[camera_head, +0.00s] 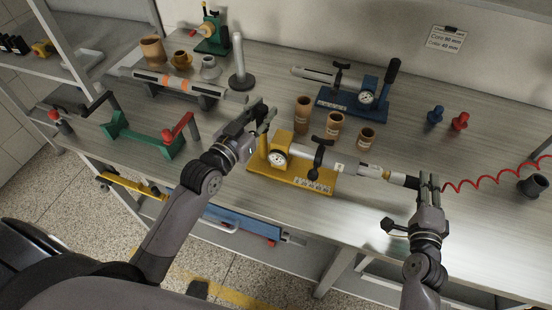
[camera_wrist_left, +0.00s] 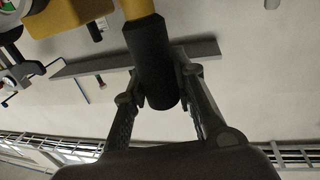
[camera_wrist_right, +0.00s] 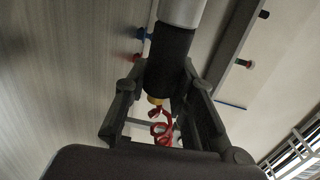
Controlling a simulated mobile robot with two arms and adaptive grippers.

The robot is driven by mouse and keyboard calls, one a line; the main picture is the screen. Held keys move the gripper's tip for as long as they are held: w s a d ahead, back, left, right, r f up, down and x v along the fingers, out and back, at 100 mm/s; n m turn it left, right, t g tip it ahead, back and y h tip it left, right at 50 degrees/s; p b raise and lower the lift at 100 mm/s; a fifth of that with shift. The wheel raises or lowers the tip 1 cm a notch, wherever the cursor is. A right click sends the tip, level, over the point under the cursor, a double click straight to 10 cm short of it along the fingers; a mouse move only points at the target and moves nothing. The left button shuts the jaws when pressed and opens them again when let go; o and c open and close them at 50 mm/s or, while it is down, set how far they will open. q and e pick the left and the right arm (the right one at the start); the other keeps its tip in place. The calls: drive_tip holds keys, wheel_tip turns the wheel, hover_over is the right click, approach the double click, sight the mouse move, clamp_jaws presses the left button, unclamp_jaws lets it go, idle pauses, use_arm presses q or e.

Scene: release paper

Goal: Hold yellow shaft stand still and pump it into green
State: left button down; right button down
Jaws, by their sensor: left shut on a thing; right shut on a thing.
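The yellow shaft stand (camera_head: 262,174) stands on the workbench, with a round white gauge (camera_head: 278,158) on it; its needle and green zone are too small to read. A silver pump tube (camera_head: 340,163) runs right from it to a black end grip (camera_head: 403,181). My left gripper (camera_head: 264,122) is shut on the black grip of the stand's yellow upright lever; this black grip (camera_wrist_left: 153,65) fills the jaws in the left wrist view. My right gripper (camera_head: 430,185) is shut on the pump's black end grip, also seen in the right wrist view (camera_wrist_right: 168,58).
Several brown cups (camera_head: 335,125) stand behind the yellow stand. A blue stand (camera_head: 345,100) with a gauge is farther back. A green stand (camera_head: 140,135) and a grey tube rig (camera_head: 180,84) are left. A red coiled hose (camera_head: 490,182) lies right, near a dark cup (camera_head: 533,186).

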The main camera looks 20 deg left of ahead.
drive_tip(key=shift+d, duration=2.2)
use_arm(q)
drive_tip(key=c, duration=1.8)
unclamp_jaws()
drive_tip(key=shift+r, duration=0.2)
drive_tip(key=o, duration=0.6)
drive_tip(key=shift+f, duration=0.15)
drive_tip(key=shift+c, duration=0.2)
drive_tip(key=shift+f, duration=0.2)
drive_tip(key=s+a, duration=0.2)
drive_tip(key=s, duration=0.9)
drive_tip(key=shift+s+a+r, duration=0.2)
drive_tip(key=shift+s, duration=0.2)
